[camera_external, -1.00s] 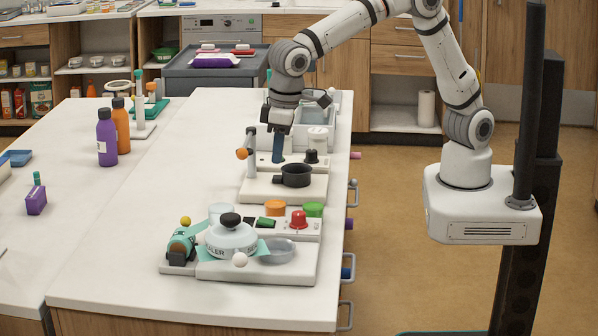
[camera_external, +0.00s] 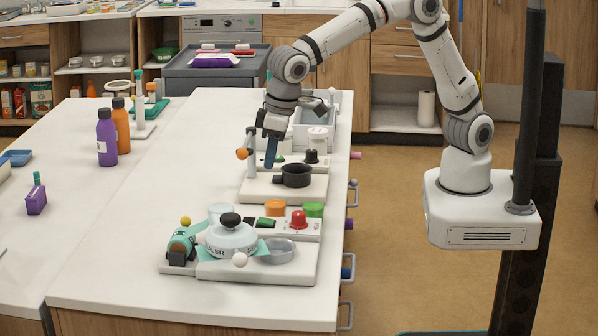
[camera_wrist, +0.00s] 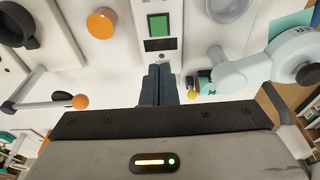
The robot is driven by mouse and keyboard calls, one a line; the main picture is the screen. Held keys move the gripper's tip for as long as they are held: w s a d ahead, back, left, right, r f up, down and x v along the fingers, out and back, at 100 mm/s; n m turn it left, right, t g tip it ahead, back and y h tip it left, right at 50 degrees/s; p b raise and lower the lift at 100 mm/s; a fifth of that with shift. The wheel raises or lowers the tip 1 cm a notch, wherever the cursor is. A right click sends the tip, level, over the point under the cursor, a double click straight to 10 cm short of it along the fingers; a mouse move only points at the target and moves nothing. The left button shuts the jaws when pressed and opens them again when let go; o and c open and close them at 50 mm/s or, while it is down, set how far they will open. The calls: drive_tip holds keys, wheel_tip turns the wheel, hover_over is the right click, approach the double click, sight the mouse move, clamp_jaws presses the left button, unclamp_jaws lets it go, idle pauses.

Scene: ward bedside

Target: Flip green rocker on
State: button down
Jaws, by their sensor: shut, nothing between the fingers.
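The green rocker (camera_external: 265,222) sits on the light panel of the nearer bench station, left of a red button (camera_external: 299,219). In the wrist view the rocker (camera_wrist: 159,25) is a bright green square in a dark frame, with partly cropped "ON" lettering beside it. Its tilt cannot be told. My gripper (camera_external: 270,164) is shut and empty, pointing down above the bench at the farther station. In the wrist view my closed fingertips (camera_wrist: 160,68) line up with the panel's end, just below the rocker in the picture. They look apart from it.
The sealer (camera_external: 231,238) with a black knob stands just in front of the panel. An orange cap (camera_external: 275,206) and green cap (camera_external: 313,209) lie behind it. A black pot (camera_external: 296,175) and an orange-ball lever (camera_external: 241,153) flank my gripper.

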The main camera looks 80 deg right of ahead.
sight(261, 219)
drive_tip(key=f, duration=0.4)
drive_tip(key=w+f+p, duration=0.1)
drive_tip(key=f, duration=0.3)
drive_tip(key=w+f+p, duration=0.1)
drive_tip(key=f, duration=0.3)
drive_tip(key=shift+w+f, duration=0.15)
drive_tip(key=shift+w, duration=0.05)
drive_tip(key=shift+w+p, duration=0.15)
drive_tip(key=shift+p, duration=0.2)
drive_tip(key=shift+f+g, duration=0.35)
drive_tip(key=shift+g, duration=0.05)
